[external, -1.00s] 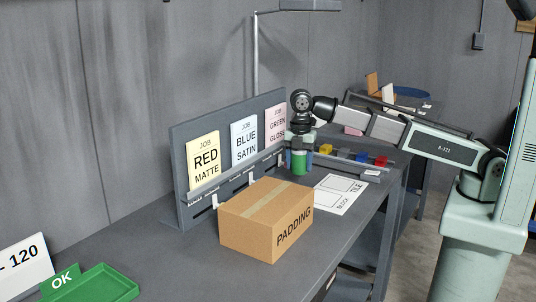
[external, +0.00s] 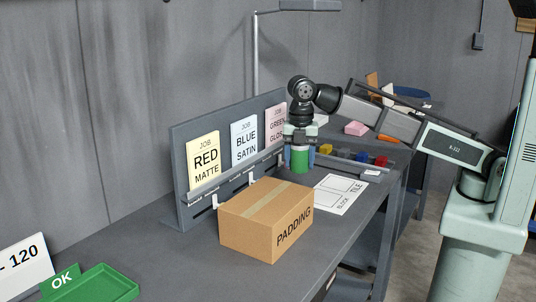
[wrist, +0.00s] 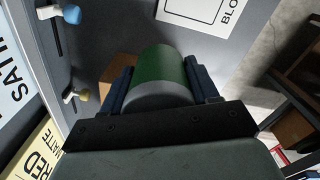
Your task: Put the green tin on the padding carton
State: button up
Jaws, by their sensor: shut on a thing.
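The green tin (external: 299,159) is held upright between the fingers of my gripper (external: 299,156), behind the carton's far right corner in the external view. In the wrist view the tin (wrist: 160,66) fills the gap between the two dark blue fingers (wrist: 160,85). The padding carton (external: 262,225) is a closed brown box with tape along its top, standing on the bench. Part of a brown box (wrist: 119,69) shows beside the tin in the wrist view. The tin is apart from the carton's top; its exact height above the bench is hard to tell.
A white printed sheet (external: 341,194) and several coloured blocks lie to the right. A green tray (external: 105,284) is at the front left.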

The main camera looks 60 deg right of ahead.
jog(key=n, duration=0.1)
send_near(268, 197)
jog(key=s+d+r, duration=0.1)
jog(key=s+d, duration=0.1)
jog(key=d, duration=0.1)
jog(key=w+a+r+m, duration=0.2)
jog(key=a+r+m, duration=0.1)
jog(key=m, duration=0.3)
jog(key=shift+s+f, duration=0.1)
jog(key=shift+f, duration=5)
jog(key=shift+f, duration=0.1)
jog(key=o, duration=1.2)
notch_tip(268, 197, up, 8)
